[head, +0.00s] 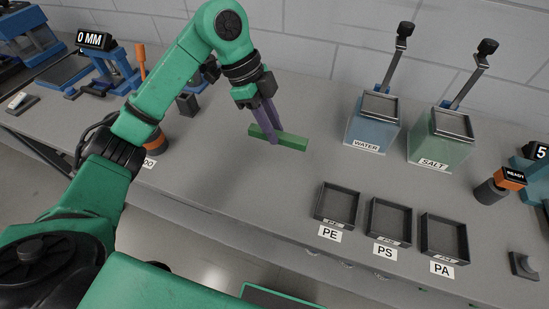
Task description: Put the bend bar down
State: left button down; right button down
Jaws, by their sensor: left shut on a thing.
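The bend bar is a green rectangular bar (292,142) in the middle of the grey bench. My left gripper (262,134) reaches down from above with its purple fingers around the bar, left of the bar's middle. It is shut on the bar. The bar lies roughly level, at or very near the bench top; I cannot tell whether it touches. The fingers hide a small part of the bar. My right gripper is not in view.
Trays PE (323,219), PS (376,235) and PA (428,249) sit at the front right. The WATER drum (369,133) and SALT drum (433,147) stand behind them. Devices line the left. The bench (235,195) is clear around the bar.

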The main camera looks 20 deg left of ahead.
aim_at(255, 126)
pick_arm(q)
notch_tip(255, 126, down, 12)
jog(key=shift+w+r+p, duration=0.15)
jog(key=shift+p, duration=0.5)
jog(key=c, duration=0.7)
grip_release()
jog(key=shift+w, duration=0.1)
jog(key=b+v, duration=0.2)
jog(key=v, duration=1)
